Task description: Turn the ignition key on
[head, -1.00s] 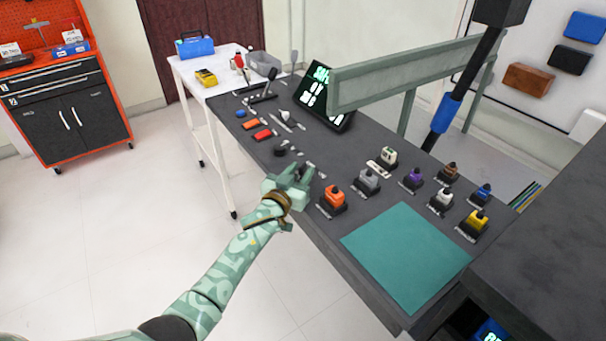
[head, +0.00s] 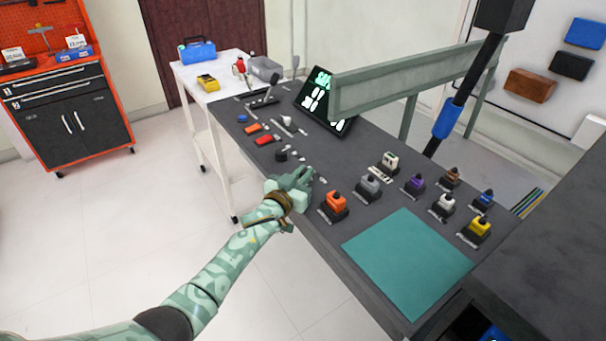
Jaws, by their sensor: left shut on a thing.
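My left gripper (head: 296,179) is at the near edge of the dark console (head: 330,245). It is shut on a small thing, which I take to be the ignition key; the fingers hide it. A small black knob (head: 281,155) stands on the console just beyond the gripper, apart from it. My right gripper is out of view.
An orange-topped block (head: 335,203) stands close to the right of the gripper, with several other coloured blocks beyond it. A teal mat (head: 408,262) lies clear at the right. Red (head: 266,140) and orange switches, levers and a lit screen (head: 322,103) are farther back.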

